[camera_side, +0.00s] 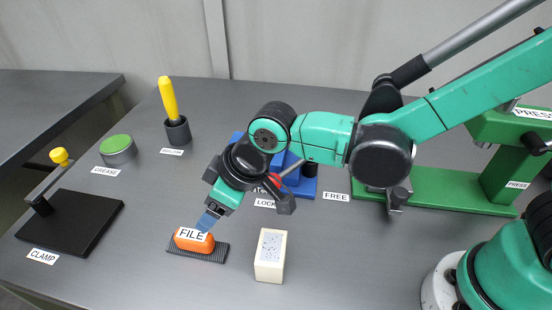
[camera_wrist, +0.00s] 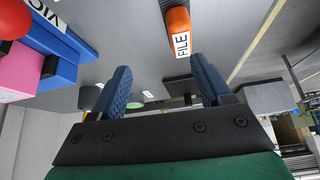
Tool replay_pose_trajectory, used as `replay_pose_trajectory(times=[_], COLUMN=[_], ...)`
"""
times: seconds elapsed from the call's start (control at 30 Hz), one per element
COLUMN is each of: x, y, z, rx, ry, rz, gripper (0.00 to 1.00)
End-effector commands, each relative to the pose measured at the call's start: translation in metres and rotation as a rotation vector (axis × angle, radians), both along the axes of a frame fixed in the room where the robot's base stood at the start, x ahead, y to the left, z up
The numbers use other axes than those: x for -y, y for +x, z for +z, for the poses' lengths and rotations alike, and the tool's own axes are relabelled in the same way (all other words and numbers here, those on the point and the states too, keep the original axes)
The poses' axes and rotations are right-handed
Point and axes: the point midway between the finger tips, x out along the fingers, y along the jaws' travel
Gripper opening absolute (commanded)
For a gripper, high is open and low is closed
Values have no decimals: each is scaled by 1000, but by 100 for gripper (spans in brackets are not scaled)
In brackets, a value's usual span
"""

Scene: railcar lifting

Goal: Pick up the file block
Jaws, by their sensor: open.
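The file block is an orange rounded block (camera_side: 190,244) on a dark ridged base (camera_side: 215,252), with a white FILE label on it. It lies on the grey bench at the front left in the side view. My gripper (camera_side: 207,221) points down just above and behind it, its blue fingertips close to the block's top; whether they touch is unclear. In the wrist view my gripper (camera_wrist: 160,63) is open with nothing between the two blue fingers. The orange block (camera_wrist: 177,22) shows beyond the fingertips, slightly to the right of their middle.
A cream block (camera_side: 270,257) with a speckled top stands right of the file block. A clamp (camera_side: 75,222) and a grease tin (camera_side: 118,150) lie to the left. A yellow-handled tool in a cup (camera_side: 177,130) and a blue vise (camera_side: 300,182) stand behind. A green press (camera_side: 440,190) is at right.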

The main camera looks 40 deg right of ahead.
Motion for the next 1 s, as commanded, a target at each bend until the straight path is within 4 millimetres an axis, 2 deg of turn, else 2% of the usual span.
replay_pose_trajectory(times=[0.03,0.1,0.2,0.7,1.0], x=[-11,-21,-27,-44,-46], y=[-3,-6,-7,10,12], z=[-6,-12,-17,-58,-65], rx=[-3,-5,-7,-7,-7], ry=[-3,-4,-6,-5,-6], rz=[31,57,73,72,72], gripper=[71,71,71,71,71])
